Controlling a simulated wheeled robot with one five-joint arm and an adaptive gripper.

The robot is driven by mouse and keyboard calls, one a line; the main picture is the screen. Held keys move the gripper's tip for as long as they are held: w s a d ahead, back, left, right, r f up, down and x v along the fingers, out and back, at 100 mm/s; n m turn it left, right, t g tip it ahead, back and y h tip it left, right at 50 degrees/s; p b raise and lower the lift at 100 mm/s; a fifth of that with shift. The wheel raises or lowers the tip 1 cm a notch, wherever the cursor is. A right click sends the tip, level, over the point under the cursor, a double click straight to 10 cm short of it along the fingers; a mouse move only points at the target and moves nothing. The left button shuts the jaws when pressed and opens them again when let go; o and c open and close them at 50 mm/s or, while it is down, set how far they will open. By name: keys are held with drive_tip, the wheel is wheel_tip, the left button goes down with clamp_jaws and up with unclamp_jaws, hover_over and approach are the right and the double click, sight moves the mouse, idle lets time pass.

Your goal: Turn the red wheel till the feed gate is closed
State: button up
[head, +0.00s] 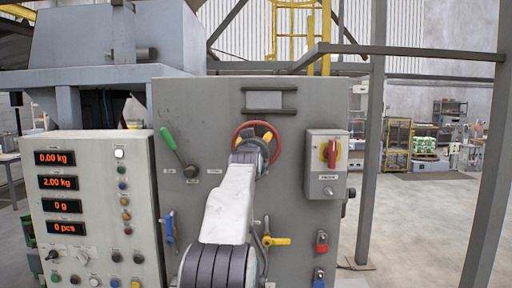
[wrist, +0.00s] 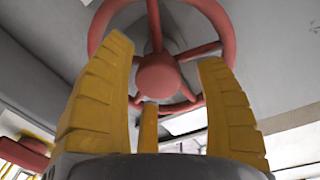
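The red wheel (head: 270,124) is mounted on the front of the grey cabinet, partly hidden behind my gripper in the head view. In the wrist view the red wheel (wrist: 158,75) shows its round hub, spokes and rim, filling the upper middle. My gripper (wrist: 165,55) has its yellow fingers spread wide, with a shorter yellow piece between them. The fingers point at the wheel, with the hub seen between them and nothing held. Whether a finger touches the rim or a spoke I cannot tell. I cannot make out the feed gate for sure.
A green-handled lever (head: 169,138) is left of the wheel. A switch box (head: 326,165) with a red knob is close on the right. A yellow valve handle (head: 277,241) and a blue one (head: 169,228) sit lower. A display panel (head: 93,200) stands at left.

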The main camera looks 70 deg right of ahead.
drive_tip(key=shift+a+r, duration=0.1)
drive_tip(key=shift+r, duration=0.05)
drive_tip(key=c, duration=1.3)
clamp_jaws()
drive_tip(key=shift+a+n+b, duration=0.1)
drive_tip(key=shift+n+b, duration=0.2)
drive_tip(key=shift+b, duration=0.1)
